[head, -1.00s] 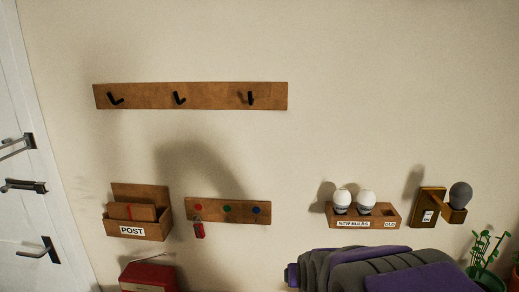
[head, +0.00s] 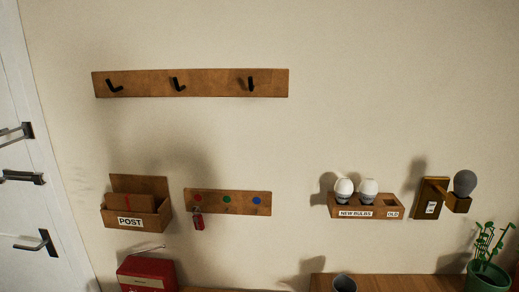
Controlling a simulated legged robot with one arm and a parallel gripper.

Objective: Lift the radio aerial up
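The red radio (head: 150,268) stands at the bottom left, below the post box, and its lower part is cut off by the picture edge. A thin pale aerial (head: 150,248) shows just above the radio's top against the wall. It lies low, close to level, with a slight rise to the right. My gripper is not in view.
A wooden shelf top (head: 420,284) runs along the bottom right, with a dark cup (head: 344,284) and a potted plant (head: 487,277) there. Above are a post box (head: 137,222), a key rack (head: 228,203), a bulb holder (head: 364,212), a lamp (head: 464,184) and a hook rail (head: 215,83).

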